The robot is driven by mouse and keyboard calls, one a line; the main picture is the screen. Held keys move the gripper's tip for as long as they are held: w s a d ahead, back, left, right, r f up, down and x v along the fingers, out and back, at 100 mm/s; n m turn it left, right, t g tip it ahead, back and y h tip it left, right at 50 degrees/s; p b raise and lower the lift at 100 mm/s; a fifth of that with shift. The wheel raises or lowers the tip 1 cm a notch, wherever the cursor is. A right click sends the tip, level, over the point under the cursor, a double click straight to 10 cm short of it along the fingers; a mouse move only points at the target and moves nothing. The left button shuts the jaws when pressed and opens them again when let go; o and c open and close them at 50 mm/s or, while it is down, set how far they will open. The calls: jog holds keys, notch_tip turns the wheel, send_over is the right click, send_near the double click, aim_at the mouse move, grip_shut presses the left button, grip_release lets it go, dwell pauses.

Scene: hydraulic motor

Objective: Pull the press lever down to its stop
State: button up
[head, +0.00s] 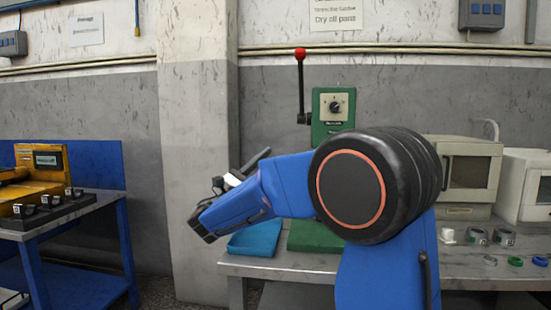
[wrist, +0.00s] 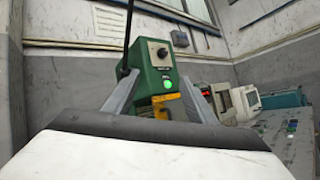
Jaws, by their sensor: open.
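The press (head: 325,128) is green with a dial panel and stands on the bench behind my arm, which hides much of it. Its press lever (head: 301,85) is a thin dark rod with a red ball knob (head: 300,54), standing upright at the press's left side. In the wrist view the lever (wrist: 128,35) rises left of the press head (wrist: 155,58), its knob out of frame. My gripper (head: 240,168) is open and empty, left of and below the lever, apart from it. In the wrist view its two grey fingers (wrist: 160,88) spread in front of the press, with a yellow part (wrist: 166,105) visible between them.
A blue tray (head: 255,238) sits on the bench (head: 290,264) below my gripper. White oven-like machines (head: 470,172) and small rings and parts (head: 503,237) are at right. A concrete pillar (head: 197,120) stands behind at left. A separate bench (head: 60,222) with a yellow machine is far left.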

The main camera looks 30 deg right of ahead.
jog(key=shift+w+a+f, duration=0.25)
jog(key=shift+a+f, duration=0.65)
jog(key=shift+f, duration=0.3)
